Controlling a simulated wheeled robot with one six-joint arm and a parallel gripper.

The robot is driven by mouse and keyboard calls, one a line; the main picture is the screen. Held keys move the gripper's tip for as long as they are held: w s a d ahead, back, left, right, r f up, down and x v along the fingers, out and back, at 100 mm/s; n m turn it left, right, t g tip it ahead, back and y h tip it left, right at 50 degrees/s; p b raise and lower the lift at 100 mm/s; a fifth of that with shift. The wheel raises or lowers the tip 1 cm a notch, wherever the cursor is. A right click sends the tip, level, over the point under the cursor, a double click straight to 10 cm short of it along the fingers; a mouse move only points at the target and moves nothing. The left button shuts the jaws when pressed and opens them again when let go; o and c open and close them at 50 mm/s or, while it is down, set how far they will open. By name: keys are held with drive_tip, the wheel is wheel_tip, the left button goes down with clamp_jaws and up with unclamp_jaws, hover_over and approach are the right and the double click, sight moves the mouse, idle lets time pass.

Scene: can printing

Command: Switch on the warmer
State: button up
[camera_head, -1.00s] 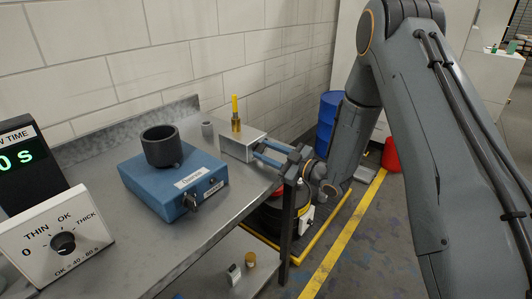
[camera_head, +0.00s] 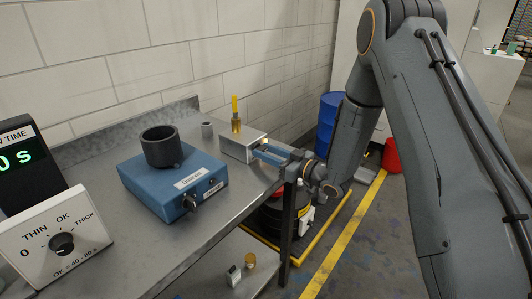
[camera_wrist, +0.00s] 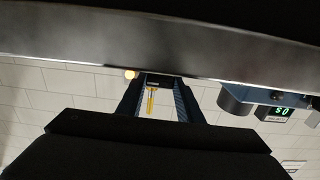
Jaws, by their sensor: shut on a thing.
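The warmer appears to be the silver metal box (camera_head: 236,146) at the far end of the bench, with a brass piece and an upright yellow stick (camera_head: 236,108) on top. A small lamp (camera_head: 265,141) glows warm on its front; the lamp also shows in the wrist view (camera_wrist: 130,74). My gripper (camera_head: 260,153) is at the front face of the box, its fingers closed in on a small dark switch (camera_wrist: 152,82) that shows between the fingertips in the wrist view. Most of the switch is hidden by the fingers in the head view.
A blue box (camera_head: 175,182) with a black cup (camera_head: 160,147) stands nearer on the bench. A dial panel (camera_head: 55,240) and a timer display (camera_head: 20,160) are at left. The bench edge runs below my gripper.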

drive_tip(key=o, duration=1.1)
drive_tip(key=b+v, duration=0.2)
drive_tip(key=v, duration=0.6)
drive_tip(key=shift+a, duration=0.1)
